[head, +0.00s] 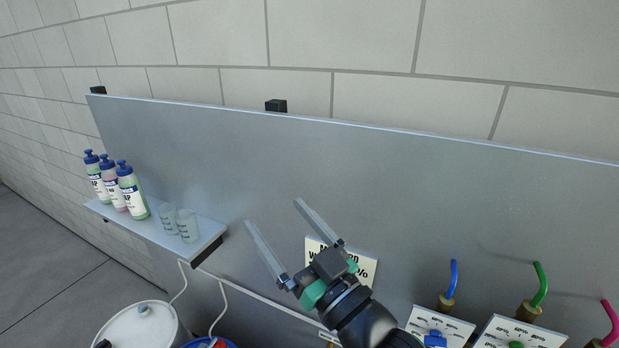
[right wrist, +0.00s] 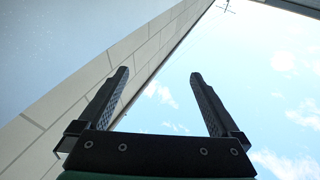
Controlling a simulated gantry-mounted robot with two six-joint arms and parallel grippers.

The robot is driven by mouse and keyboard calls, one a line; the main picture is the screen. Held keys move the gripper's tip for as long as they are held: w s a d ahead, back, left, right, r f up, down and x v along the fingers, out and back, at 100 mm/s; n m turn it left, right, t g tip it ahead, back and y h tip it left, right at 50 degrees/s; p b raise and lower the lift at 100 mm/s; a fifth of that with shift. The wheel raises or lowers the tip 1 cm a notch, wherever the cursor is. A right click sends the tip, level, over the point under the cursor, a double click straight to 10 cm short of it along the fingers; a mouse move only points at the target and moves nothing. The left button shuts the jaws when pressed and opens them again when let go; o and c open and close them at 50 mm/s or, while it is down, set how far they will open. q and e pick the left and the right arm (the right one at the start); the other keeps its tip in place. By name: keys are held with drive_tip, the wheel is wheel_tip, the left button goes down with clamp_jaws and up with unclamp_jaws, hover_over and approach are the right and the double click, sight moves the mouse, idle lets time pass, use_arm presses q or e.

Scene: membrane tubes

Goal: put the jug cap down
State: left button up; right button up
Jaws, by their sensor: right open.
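A white round jug or drum (head: 125,329) stands at the bottom left in the head view, cut off by the frame edge. A small grey-blue cap-like piece (head: 143,310) sits on its top; I cannot tell whether this is the jug cap. My right gripper (head: 273,213) is raised in front of the grey panel, open, with nothing between its fingers. In the right wrist view it is also open and empty (right wrist: 158,73), with wall and sky behind. My left gripper is not in view.
A shelf (head: 152,229) on the panel (head: 400,190) holds several bottles (head: 132,192) and two clear cups (head: 187,226). A blue container (head: 225,344) shows at the bottom edge. Blue, green and magenta tubes (head: 540,284) rise at the lower right beside white labelled plates (head: 440,324).

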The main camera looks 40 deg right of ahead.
drive_tip(key=s+a+r+t+y, duration=0.1)
drive_tip(key=s+r+t, duration=0.1)
drive_tip(key=r, duration=0.5)
drive_tip(key=s+a+r+n+t+y, duration=0.1)
drive_tip(key=s+a+r+t, duration=0.1)
drive_tip(key=s+r, duration=0.3)
drive_tip(key=s+a+r+t+y, duration=0.1)
drive_tip(key=s+r, duration=0.3)
drive_tip(key=r, duration=0.4)
drive_tip(key=shift+a+r+n+t+p, duration=0.2)
drive_tip(key=shift+r+n+t+p, duration=0.15)
drive_tip(key=shift+t, duration=0.15)
